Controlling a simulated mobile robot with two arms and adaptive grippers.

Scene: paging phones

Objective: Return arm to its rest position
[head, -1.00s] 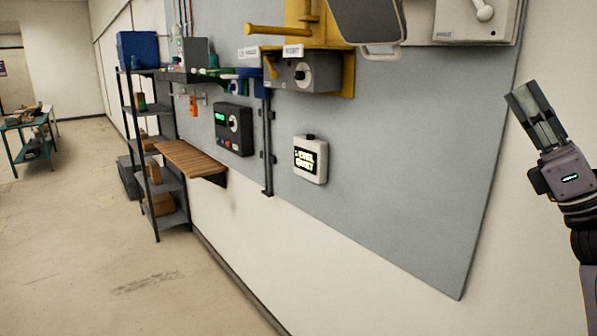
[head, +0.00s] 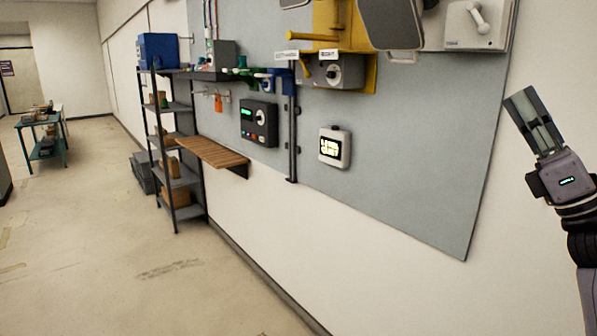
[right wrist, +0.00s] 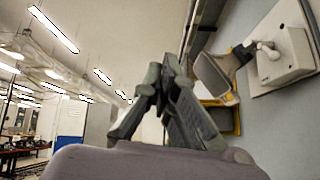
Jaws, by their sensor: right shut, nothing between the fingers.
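My right gripper (head: 524,98) is raised at the right side of the head view, its fingers pointing up and to the left. It is shut and empty, and it touches nothing that I can see. Its closed fingers also show in the middle of the right wrist view (right wrist: 172,75). My right arm comes up from the lower right corner of the head view. My left gripper is in neither view.
A grey wall panel (head: 420,190) carries a white box with a lit screen (head: 335,147), a dark control box (head: 259,123) and a yellow bracket (head: 330,25). A wooden shelf (head: 212,152) juts out beside a metal rack (head: 176,170). The floor (head: 110,260) at left is open.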

